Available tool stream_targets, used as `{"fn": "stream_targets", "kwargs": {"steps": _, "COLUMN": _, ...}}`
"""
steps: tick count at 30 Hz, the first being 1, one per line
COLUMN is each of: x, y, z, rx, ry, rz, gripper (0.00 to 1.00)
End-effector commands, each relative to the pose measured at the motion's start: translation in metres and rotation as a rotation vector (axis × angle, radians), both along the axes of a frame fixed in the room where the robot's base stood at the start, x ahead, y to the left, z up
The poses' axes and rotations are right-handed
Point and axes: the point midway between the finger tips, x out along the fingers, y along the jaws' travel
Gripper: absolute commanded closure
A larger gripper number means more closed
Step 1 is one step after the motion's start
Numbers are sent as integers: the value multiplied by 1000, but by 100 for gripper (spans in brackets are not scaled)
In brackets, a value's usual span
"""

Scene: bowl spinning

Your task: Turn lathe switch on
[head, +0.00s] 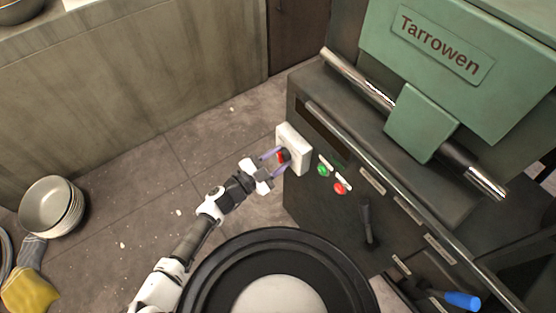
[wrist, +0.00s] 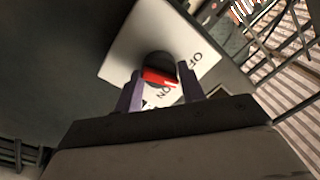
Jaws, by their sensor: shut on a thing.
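The lathe switch is a round black knob with a red bar (head: 284,156), set on a white plate (head: 294,147) on the side of the dark lathe cabinet. In the wrist view, the knob (wrist: 159,72) sits on the white plate (wrist: 128,42) marked "OFF" and "ON". The red bar lies closer to the "ON" lettering, but I cannot tell the exact setting. My gripper (head: 273,158) reaches the plate from the left. Its two purple fingers, also in the wrist view (wrist: 160,88), are shut on the knob, one on each side. The fingers hide parts of the knob's edge.
A green button (head: 323,170) and a red button (head: 341,188) are right of the plate, with a black lever (head: 367,222) below. The green Tarrowen machine head (head: 440,50) is above. Stacked bowls (head: 50,206) and a yellow cloth (head: 30,290) are at left.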

Motion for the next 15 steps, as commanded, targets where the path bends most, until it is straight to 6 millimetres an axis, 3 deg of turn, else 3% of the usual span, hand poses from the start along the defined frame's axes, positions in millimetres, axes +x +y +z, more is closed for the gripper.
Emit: {"fn": "stream_targets", "kwargs": {"steps": 15, "x": -1, "y": -1, "z": -6, "rx": 287, "ry": -398, "rz": -4, "gripper": 83}}
